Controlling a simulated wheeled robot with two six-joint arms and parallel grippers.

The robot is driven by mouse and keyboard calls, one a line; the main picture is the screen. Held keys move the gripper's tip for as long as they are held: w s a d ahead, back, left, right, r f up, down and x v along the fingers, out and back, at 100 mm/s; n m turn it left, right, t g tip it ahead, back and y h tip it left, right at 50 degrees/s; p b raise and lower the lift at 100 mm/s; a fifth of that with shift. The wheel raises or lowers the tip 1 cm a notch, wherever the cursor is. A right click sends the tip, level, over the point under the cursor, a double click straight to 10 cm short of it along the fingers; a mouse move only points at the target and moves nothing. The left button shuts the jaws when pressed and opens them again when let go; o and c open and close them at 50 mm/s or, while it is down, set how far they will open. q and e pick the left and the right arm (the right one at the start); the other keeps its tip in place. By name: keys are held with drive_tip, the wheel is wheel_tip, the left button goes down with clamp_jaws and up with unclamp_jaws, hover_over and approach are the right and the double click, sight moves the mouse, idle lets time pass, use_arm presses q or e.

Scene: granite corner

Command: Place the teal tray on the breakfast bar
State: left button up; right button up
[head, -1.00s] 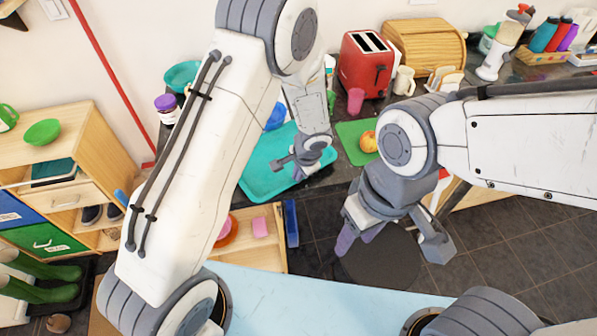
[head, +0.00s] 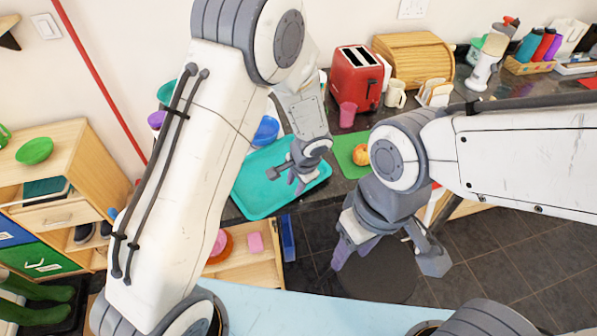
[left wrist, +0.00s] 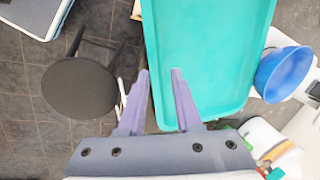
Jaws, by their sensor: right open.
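The teal tray (head: 258,190) lies on the dark granite counter (head: 345,185), near its front edge. It also fills the upper middle of the left wrist view (left wrist: 205,50). My left gripper (head: 286,179) is over the tray's right part, fingers pointing down. My right gripper (head: 388,264) is open and empty, in front of the counter. A pale blue top (head: 310,312), possibly the breakfast bar, spans the bottom.
A blue bowl (head: 266,131) stands beside the tray's far side. A green board (head: 349,148) with an orange fruit (head: 360,154) lies to the right. A red toaster (head: 356,77) stands behind. A dark round stool (left wrist: 79,88) is on the floor beyond the counter edge.

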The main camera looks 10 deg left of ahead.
use_arm(q)
drive_tip(key=s+d+r, duration=0.3)
drive_tip(key=s+r, duration=0.7)
drive_tip(key=r, duration=0.4)
drive_tip(key=s+r+n+g+h, duration=0.1)
drive_tip(key=s+r+g+h, duration=0.1)
drive_tip(key=s, duration=1.3)
wheel_tip(320, 180, up, 2)
drive_tip(key=shift+s+d+r+n+h, duration=0.2)
drive_tip(key=shift+s+n+h, duration=0.2)
drive_tip(key=shift+h, duration=0.2)
wheel_tip(320, 180, down, 3)
drive_tip(key=b, duration=0.3)
drive_tip(key=shift+w+f, duration=0.1)
drive_tip(key=shift+f, duration=0.05)
